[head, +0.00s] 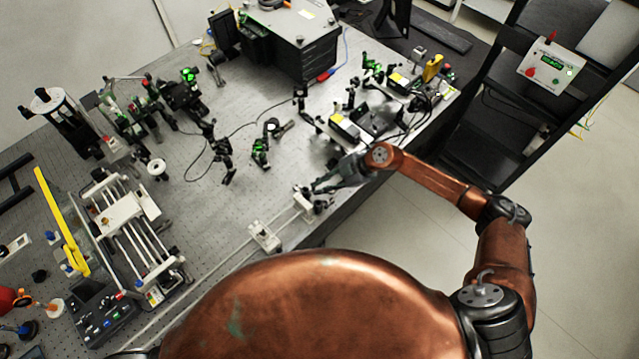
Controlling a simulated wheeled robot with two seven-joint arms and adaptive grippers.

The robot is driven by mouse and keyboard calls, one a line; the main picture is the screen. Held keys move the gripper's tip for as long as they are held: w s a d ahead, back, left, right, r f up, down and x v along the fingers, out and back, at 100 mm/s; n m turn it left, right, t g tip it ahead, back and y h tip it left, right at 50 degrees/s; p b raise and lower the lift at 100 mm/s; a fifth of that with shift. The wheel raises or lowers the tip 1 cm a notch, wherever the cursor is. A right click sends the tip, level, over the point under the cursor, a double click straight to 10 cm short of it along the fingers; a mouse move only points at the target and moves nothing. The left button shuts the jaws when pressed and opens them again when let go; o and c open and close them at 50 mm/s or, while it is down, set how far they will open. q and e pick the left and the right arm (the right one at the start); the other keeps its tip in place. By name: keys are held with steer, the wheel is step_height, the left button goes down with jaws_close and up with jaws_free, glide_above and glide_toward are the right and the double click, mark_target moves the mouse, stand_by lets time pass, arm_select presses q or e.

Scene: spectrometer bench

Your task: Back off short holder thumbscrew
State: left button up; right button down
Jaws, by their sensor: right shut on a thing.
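My right gripper (314,191) reaches in from the right at the front edge of the optical bench. Its fingers are shut at a small pale holder (303,204). The thumbscrew is too small and too covered by the fingers to make out clearly. A second pale holder (264,237) stands apart, to the lower left along the same edge. My left gripper is not in view.
The perforated bench (215,215) has bare room left of the holders. Optic mounts (260,150) stand behind, and boxed modules (345,128) stand close behind my right gripper. A white-railed stage (130,225) and a control box (103,312) are at left.

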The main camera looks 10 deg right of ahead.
steer(key=shift+s+n+t+p, duration=0.35)
steer(key=shift+n+t+p, duration=0.15)
steer(key=shift+t+p, duration=0.25)
steer(key=shift+s+f+n+t+y, duration=0.1)
steer(key=shift+f+n+t+y, duration=0.15)
steer(key=shift+t, duration=0.3)
steer(key=shift+n+t+y, duration=0.35)
steer(key=shift+t, duration=0.25)
steer(key=shift+s, duration=0.1)
steer(key=c, duration=2)
jaws_free()
steer(key=shift+o, duration=0.2)
steer(key=v, duration=1.2)
